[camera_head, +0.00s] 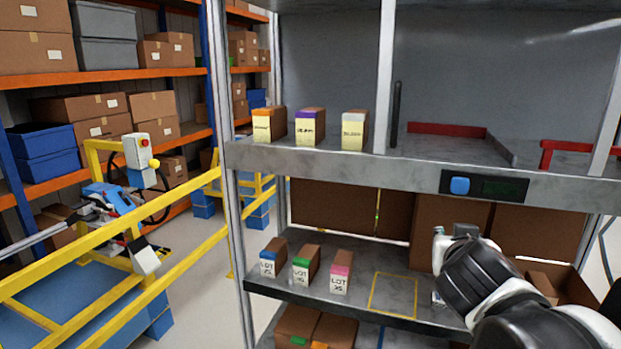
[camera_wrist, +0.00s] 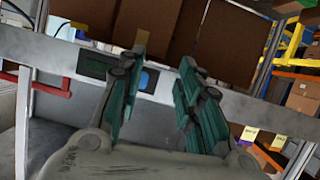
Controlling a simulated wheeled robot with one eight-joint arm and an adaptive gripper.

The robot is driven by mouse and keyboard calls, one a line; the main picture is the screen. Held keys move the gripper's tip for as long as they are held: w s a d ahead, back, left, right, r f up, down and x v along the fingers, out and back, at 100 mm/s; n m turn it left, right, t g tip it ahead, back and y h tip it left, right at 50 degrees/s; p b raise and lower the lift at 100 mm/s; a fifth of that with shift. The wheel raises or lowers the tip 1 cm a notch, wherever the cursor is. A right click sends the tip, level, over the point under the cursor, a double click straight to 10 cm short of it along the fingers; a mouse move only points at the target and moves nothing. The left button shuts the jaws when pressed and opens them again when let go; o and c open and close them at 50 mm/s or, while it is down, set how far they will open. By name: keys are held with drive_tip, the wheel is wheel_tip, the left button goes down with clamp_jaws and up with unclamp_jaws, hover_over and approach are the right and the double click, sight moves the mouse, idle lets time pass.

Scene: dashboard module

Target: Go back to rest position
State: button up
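My gripper (camera_wrist: 163,58) shows in the wrist view with its two teal fingers apart and nothing between them. It faces the front of the shelf unit. The blue button (camera_wrist: 148,80) on the dark panel (camera_wrist: 92,66) shows beyond the gap between the fingers; contact cannot be told. In the head view, my black and white arm reaches in from the lower right, below the panel (camera_head: 503,187) and its blue button (camera_head: 460,186). The fingers cannot be made out there.
Small boxes (camera_head: 306,127) stand on the upper shelf. LOT boxes (camera_head: 306,265) stand on the lower shelf beside an empty yellow outline (camera_head: 393,294). A red-edged tray (camera_head: 447,130) is at upper right. Yellow railings (camera_head: 100,260) stand at left.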

drive_tip(key=s+a+f+n+g+y+b, duration=0.1)
drive_tip(key=s+f+b, duration=0.3)
drive_tip(key=f, duration=0.5)
drive_tip(key=s+a+f+n+g+y+b, duration=0.1)
drive_tip(key=s+a+f+g+y+b, duration=0.1)
drive_tip(key=f, duration=0.8)
drive_tip(key=s+a+f+n+g+y+b, duration=0.1)
drive_tip(key=s+a+f+g+y+b, duration=0.1)
drive_tip(key=s+a+f+b, duration=0.2)
drive_tip(key=s+f+b, duration=0.3)
drive_tip(key=s+f, duration=0.2)
drive_tip(key=f, duration=0.1)
drive_tip(key=shift+a+n+g+b, duration=0.15)
drive_tip(key=shift+n+g+b, duration=0.15)
drive_tip(key=shift+g, duration=0.1)
drive_tip(key=shift+s, duration=0.1)
idle(1.8)
